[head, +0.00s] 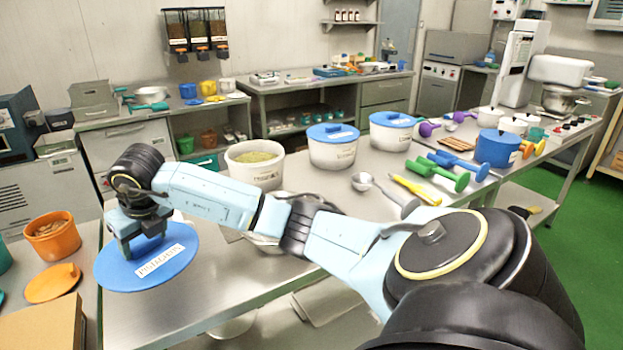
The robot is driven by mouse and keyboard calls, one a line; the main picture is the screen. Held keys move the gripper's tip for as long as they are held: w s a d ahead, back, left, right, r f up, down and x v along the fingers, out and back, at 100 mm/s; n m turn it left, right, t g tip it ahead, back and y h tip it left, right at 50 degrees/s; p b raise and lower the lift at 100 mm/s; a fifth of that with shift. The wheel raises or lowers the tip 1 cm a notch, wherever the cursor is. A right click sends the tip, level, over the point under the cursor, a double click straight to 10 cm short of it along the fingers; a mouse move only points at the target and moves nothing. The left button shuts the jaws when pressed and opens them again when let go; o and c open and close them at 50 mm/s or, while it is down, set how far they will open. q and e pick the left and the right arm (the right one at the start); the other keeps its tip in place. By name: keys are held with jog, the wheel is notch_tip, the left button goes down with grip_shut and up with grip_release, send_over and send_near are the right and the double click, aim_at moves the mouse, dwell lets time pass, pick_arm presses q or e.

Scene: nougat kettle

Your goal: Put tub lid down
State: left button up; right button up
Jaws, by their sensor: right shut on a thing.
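The blue tub lid (120,272), a round disc with a white label reading roughly "PISTACHIOS", is at the left of the head view. My right gripper (141,246) is shut on it from above. The lid overlaps the left front part of the steel table (185,300) and sticks out past its left edge; I cannot tell if it touches the tabletop. An open white tub (253,176) with greenish contents stands on the table to the right of the lid. My left gripper is not in view.
Two white tubs with blue lids (333,150) (391,132) stand farther back. A scoop (363,182) and coloured-handled tools lie to the right. An orange bucket (52,246), an orange lid (52,284) and a cardboard box (45,325) are at left. The table front is mostly bare.

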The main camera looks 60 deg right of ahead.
aim_at(153, 255)
jog(key=shift+d+r+m, duration=0.1)
jog(key=shift+d+m, duration=0.1)
jog(key=shift+m, duration=0.1)
notch_tip(153, 255, down, 7)
jog(key=shift+r, duration=0.1)
notch_tip(153, 255, down, 3)
jog(key=shift+f+b, duration=0.1)
jog(key=shift+b, duration=0.3)
jog(key=shift+f, duration=0.15)
jog(key=o, duration=1)
